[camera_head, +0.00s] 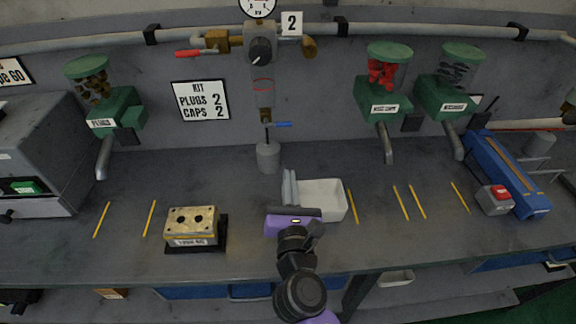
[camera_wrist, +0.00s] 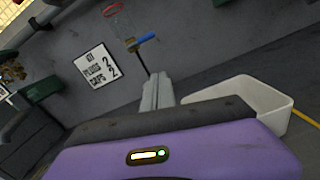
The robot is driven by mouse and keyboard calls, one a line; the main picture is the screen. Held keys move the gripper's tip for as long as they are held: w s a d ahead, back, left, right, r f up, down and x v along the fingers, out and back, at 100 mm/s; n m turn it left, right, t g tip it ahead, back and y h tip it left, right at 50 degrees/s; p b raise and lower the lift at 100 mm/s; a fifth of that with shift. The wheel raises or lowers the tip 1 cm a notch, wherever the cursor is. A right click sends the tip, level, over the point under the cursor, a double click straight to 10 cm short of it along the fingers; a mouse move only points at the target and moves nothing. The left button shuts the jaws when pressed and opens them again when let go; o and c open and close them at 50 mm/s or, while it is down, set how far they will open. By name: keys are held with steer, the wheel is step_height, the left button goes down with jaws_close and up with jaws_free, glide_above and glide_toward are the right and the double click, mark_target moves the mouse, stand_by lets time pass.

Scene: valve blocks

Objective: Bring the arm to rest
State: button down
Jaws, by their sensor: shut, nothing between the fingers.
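My gripper (camera_head: 289,178) reaches over the bench from the front, at the left side of a white tray (camera_head: 338,214). Its light grey fingers are shut together and hold nothing. In the wrist view the shut fingers (camera_wrist: 158,88) point away over the purple and black gripper body, with the tray (camera_wrist: 278,112) to their right. The tray looks empty, though its near left part is hidden by my gripper in the head view. I cannot tell whether the fingers touch the tray.
A brass valve block (camera_head: 191,226) sits on a black base to the left. A grey cylinder (camera_head: 268,158) stands behind my gripper. Green dispensers (camera_head: 116,112) hang along the wall. A blue machine (camera_head: 507,173) with a red button is at right. Bench between block and tray is clear.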

steer(key=shift+s, duration=0.75)
steer(key=s+d+m+g, duration=0.1)
steer(key=s+d+m, duration=0.4)
steer(key=s+m, duration=0.6)
steer(key=s+d+m+g, duration=0.1)
steer(key=s+d+m, duration=0.5)
steer(key=s+m, duration=0.5)
steer(key=s+d+f+m+g, duration=0.1)
steer(key=s+d+m, duration=0.4)
steer(key=s+m, duration=0.6)
steer(key=s, duration=0.7)
steer(key=shift+d+g, duration=0.3)
steer(key=shift+g, duration=0.1)
